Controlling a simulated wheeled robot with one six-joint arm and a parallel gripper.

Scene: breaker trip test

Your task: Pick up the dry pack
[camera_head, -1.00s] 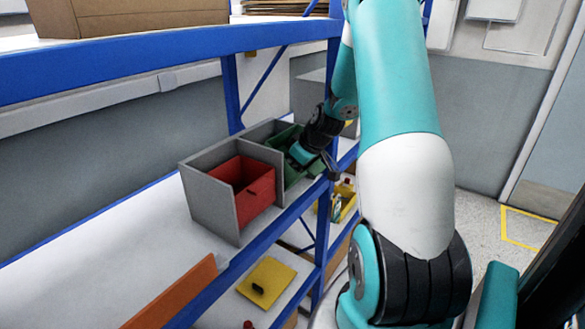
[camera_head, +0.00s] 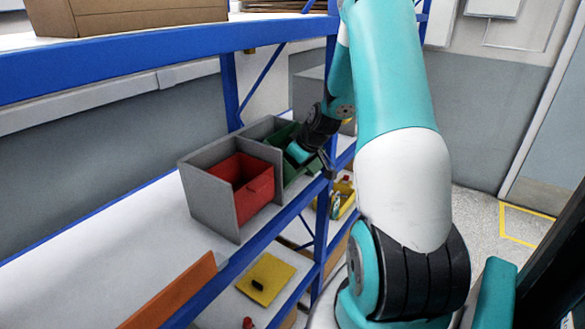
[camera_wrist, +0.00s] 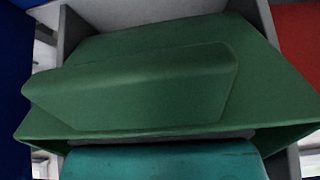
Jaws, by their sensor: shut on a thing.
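The green bin (camera_head: 303,170) sits in the far compartment of the grey divider box on the shelf. It fills most of the wrist view (camera_wrist: 262,62), where a green slab-like face (camera_wrist: 140,85) lies inside its outline. My gripper (camera_head: 325,168) is at the bin's aisle-side edge. A teal part of my gripper covers the near rim in the wrist view. The jaws are shut, seemingly on the green bin's rim; the fingertips are hidden. I cannot make out a separate dry pack.
A red bin (camera_head: 255,197) fills the neighbouring compartment of the grey divider box (camera_head: 208,205). A blue shelf post (camera_head: 322,225) and blue beams stand close to my arm. A yellow bin (camera_head: 345,190) and a yellow panel (camera_head: 285,275) are lower down.

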